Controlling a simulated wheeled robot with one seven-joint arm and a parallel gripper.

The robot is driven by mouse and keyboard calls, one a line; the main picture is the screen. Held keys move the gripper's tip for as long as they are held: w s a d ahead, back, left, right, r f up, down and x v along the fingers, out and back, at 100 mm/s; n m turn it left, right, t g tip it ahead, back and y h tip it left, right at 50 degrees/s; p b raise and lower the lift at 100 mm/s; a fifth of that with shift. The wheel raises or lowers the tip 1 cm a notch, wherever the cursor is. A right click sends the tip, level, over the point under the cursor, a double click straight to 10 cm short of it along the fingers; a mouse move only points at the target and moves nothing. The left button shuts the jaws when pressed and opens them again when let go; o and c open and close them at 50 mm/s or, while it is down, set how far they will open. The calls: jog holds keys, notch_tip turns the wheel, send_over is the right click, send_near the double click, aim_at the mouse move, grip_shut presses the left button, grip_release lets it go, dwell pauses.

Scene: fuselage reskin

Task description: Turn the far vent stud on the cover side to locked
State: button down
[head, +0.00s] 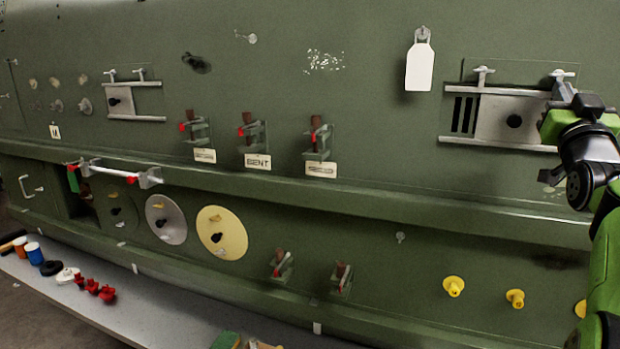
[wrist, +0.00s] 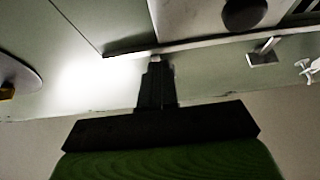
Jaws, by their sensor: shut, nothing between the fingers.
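A vent with a sliding plate and dark slots (head: 497,116) is at the upper right of the green panel. Two pale studs with cross handles stand along its top rail, a left stud (head: 484,72) and a right stud (head: 562,74). My gripper (head: 564,92) is shut and empty, its tip at the rail by the right stud. The wrist view shows the closed fingers (wrist: 156,80) with a small pale piece at their tip; whether they touch the stud is unclear. A white stud (wrist: 308,68) and a grey bracket (wrist: 264,52) show apart, to the right.
A second, smaller vent (head: 134,100) with two studs is at the upper left. A white tag (head: 419,66) hangs left of the right vent. Red-handled clamps (head: 318,140) and a long ledge (head: 400,203) lie lower. Yellow knobs (head: 453,286) stick out below.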

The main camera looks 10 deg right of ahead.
jog(key=shift+f, duration=0.1)
jog(key=s+a+b, duration=0.2)
jog(key=s+b, duration=0.3)
jog(key=shift+a+f, duration=0.4)
dwell(0.3)
